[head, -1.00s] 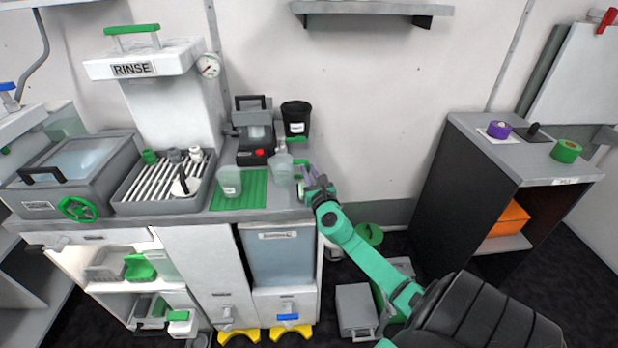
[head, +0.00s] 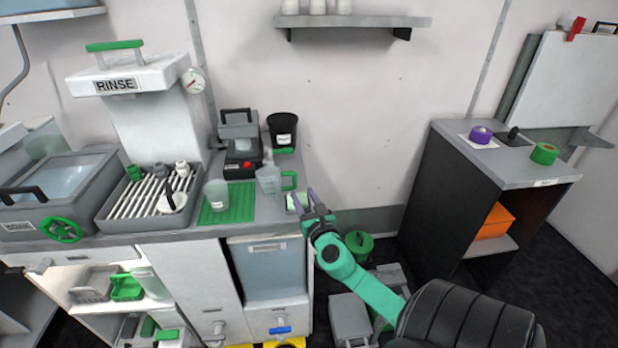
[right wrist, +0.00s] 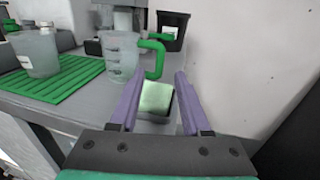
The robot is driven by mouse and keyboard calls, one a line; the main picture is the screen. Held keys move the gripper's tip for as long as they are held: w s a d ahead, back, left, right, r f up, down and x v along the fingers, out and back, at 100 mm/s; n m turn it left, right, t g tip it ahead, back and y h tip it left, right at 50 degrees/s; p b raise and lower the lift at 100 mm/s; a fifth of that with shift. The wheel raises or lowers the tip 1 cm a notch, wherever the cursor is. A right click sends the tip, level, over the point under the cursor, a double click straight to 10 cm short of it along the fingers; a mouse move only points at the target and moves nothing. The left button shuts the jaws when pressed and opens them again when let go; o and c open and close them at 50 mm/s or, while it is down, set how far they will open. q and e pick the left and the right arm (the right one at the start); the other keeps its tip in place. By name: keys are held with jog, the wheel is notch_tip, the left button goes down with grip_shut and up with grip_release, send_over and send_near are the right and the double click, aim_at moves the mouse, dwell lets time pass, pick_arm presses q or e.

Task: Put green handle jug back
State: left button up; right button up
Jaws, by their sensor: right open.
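The clear jug with a green handle (head: 269,180) stands upright on the counter, just right of the green ribbed mat (head: 228,203). Its handle points right. My right gripper (head: 308,196) is open and empty at the counter's right end, apart from the jug. In the right wrist view its purple fingers (right wrist: 154,92) stand on either side of a small pale green block (right wrist: 156,98) on the counter, with no visible grip. My left gripper is not in view.
A clear beaker (head: 216,195) stands on the mat. A slatted drain tray (head: 150,197) is at left. The wall lies close behind the counter.

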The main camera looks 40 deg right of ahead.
jog(key=v, duration=0.5)
jog(key=shift+s+a+b, duration=0.1)
jog(key=shift+s+b, duration=0.05)
jog(key=shift+b, duration=0.15)
